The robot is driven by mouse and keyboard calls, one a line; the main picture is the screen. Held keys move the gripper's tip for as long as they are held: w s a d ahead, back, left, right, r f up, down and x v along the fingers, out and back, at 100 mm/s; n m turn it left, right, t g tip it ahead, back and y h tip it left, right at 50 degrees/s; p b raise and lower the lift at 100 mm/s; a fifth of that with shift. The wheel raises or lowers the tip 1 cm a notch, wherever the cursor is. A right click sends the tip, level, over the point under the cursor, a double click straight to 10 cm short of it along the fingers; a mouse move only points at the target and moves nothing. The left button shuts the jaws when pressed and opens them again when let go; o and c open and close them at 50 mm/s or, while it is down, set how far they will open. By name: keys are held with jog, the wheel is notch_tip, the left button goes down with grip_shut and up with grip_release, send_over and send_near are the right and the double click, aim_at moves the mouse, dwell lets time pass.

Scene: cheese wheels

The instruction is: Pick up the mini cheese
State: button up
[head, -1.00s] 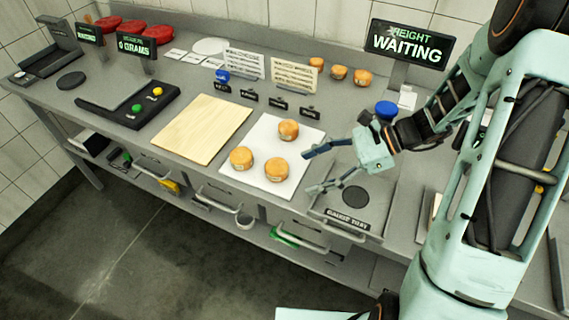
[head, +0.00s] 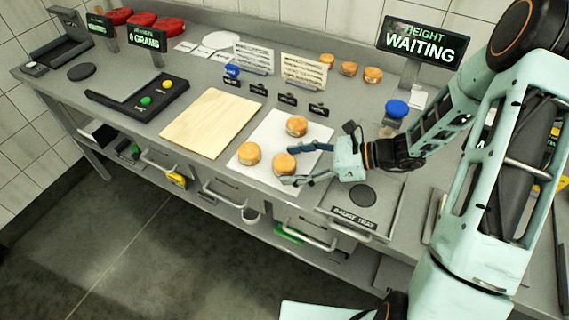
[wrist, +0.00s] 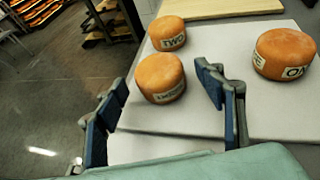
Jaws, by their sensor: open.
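Three orange cheese wheels with pale labels stand on a white board (head: 262,185). The nearest wheel (head: 284,164) also shows in the wrist view (wrist: 160,78); its label is hard to read. The wheel labelled TWO (wrist: 168,33) is at left on the board in the head view (head: 249,153). A wheel whose label seems to read ONE (wrist: 285,53) is at the back of the board (head: 297,126). Which is the mini cheese I cannot tell. My gripper (head: 289,165) is open, its fingertips to either side of the nearest wheel's near side, with no visible grip.
Three more orange wheels (head: 348,68) stand at the back of the counter. A wooden board (head: 208,122) lies left of the white one. Sign holders (head: 303,71) and small black tags (head: 287,99) stand behind. A gauge tray (head: 362,212) lies under my wrist.

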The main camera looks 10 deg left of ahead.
jog(key=shift+x, duration=1.2)
jog(key=c, duration=1.3)
jog(key=shift+r, duration=0.9)
jog(key=s+d+r, duration=0.9)
jog(key=d+r, duration=0.1)
jog(key=r, duration=0.1)
jog(key=shift+s+d, duration=0.2)
jog(key=shift+d, duration=0.05)
